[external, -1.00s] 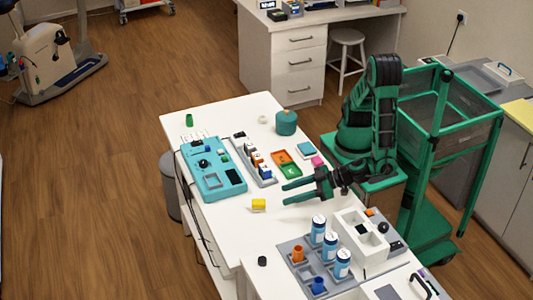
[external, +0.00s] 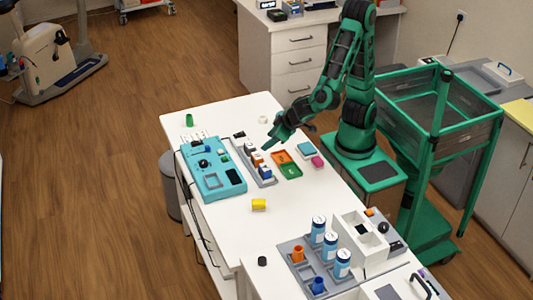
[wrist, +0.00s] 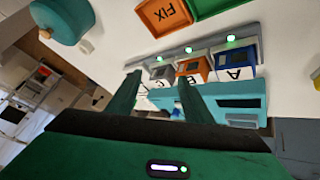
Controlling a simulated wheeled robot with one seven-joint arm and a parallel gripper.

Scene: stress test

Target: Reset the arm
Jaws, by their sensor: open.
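My gripper (external: 269,143) hangs over the white table (external: 226,118), fingers angled down near the far end of a grey rack (external: 263,176). In the wrist view the fingers (wrist: 158,78) are apart with nothing held between them. Beyond them in that view stand a light block marked C (wrist: 160,74), an orange block marked B (wrist: 194,69) and a blue block marked A (wrist: 236,66). I cannot tell whether any finger touches a block. My arm reaches left from its base beside the table.
A teal panel (external: 215,170) lies left of the rack, with orange (external: 282,157) and green (external: 291,171) trays right of it. A teal round container (wrist: 62,18) shows in the wrist view. Blue bottles (external: 330,245) stand nearer. The table around the yellow block is clear.

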